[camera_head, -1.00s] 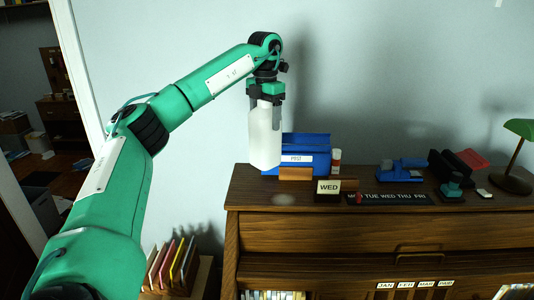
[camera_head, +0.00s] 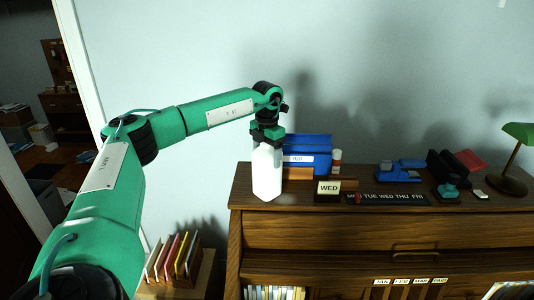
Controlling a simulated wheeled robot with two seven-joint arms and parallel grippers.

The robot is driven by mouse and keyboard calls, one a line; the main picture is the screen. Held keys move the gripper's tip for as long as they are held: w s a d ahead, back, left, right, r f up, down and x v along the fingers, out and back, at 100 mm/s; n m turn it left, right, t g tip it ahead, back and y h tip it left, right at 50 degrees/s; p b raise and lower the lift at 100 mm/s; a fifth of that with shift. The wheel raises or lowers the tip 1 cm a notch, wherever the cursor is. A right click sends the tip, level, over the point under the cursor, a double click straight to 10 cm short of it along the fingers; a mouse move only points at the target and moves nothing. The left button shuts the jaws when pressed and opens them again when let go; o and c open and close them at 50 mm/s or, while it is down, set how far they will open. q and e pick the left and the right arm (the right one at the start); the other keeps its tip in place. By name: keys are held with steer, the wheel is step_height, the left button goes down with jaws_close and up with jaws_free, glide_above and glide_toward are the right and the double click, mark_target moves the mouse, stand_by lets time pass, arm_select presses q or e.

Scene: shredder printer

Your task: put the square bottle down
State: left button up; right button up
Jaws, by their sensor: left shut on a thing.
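The white square bottle (camera_head: 267,174) is upright at the left end of the wooden cabinet top (camera_head: 300,200). Its base appears to be at the surface; I cannot tell for sure whether it bears on it. My left gripper (camera_head: 267,143) points down from above and is shut on the upper part of the bottle. The fingers are mostly hard to make out against the bottle. My right gripper is not in view.
A blue box (camera_head: 308,154) stands just behind and right of the bottle. A WED sign (camera_head: 329,187), a weekday strip (camera_head: 388,199), a blue device (camera_head: 400,172) and a green lamp (camera_head: 518,132) are further right. File folders (camera_head: 172,258) stand below left.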

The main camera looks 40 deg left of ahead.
arm_select(q)
steer(key=shift+f, duration=0.1)
steer(key=o, duration=1.4)
steer(key=shift+c, duration=0.2)
steer(key=shift+r, duration=0.25)
steer(key=shift+r+b, duration=0.25)
steer(key=shift+b, duration=0.05)
step_height(320, 180, up, 11)
steer(key=b, duration=0.3)
steer(key=shift+d+f+b, duration=0.1)
steer(key=shift+f+b, duration=0.1)
steer(key=shift+b, duration=0.2)
steer(key=shift+r, duration=0.35)
